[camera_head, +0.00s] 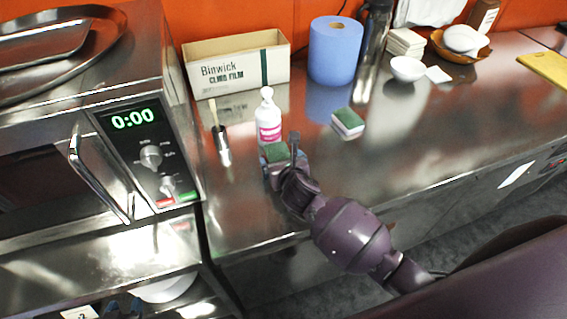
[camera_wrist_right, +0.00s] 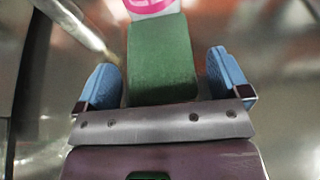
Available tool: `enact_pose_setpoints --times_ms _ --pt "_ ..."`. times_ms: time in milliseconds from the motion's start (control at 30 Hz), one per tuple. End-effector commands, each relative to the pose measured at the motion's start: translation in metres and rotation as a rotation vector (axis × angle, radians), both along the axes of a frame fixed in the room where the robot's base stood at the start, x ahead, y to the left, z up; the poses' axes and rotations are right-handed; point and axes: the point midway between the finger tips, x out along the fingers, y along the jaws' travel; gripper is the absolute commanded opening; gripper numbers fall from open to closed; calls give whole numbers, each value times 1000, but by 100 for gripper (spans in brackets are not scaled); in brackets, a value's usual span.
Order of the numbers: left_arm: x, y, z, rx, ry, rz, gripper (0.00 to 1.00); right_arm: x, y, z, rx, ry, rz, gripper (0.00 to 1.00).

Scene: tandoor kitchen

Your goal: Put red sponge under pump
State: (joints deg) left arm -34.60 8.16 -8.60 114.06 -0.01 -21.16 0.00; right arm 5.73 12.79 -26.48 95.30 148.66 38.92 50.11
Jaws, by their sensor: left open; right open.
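A white pump bottle (camera_head: 268,110) with a pink label stands on the steel counter; its label (camera_wrist_right: 151,6) shows at the top of the right wrist view. A green-topped sponge (camera_head: 276,152) lies in front of the bottle; it also shows in the right wrist view (camera_wrist_right: 163,60). My right gripper (camera_head: 283,162) is open around this sponge, with a gap beside each blue finger. Its side colour is hidden. A second green-topped sponge (camera_head: 347,122) with a pale side lies right of the bottle.
A brush (camera_head: 221,145) lies left of the bottle. A Binwick box (camera_head: 237,65) and blue paper roll (camera_head: 335,50) stand behind. A microwave (camera_head: 150,130) is at the left.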

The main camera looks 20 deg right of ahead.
Motion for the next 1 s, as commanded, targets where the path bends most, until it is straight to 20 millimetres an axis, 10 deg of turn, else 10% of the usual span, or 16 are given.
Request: enact_pose_setpoints --times_ms 1000 --pt "-2 1 5 0 5 2 43 -111 0 48 0 -1 0 94"
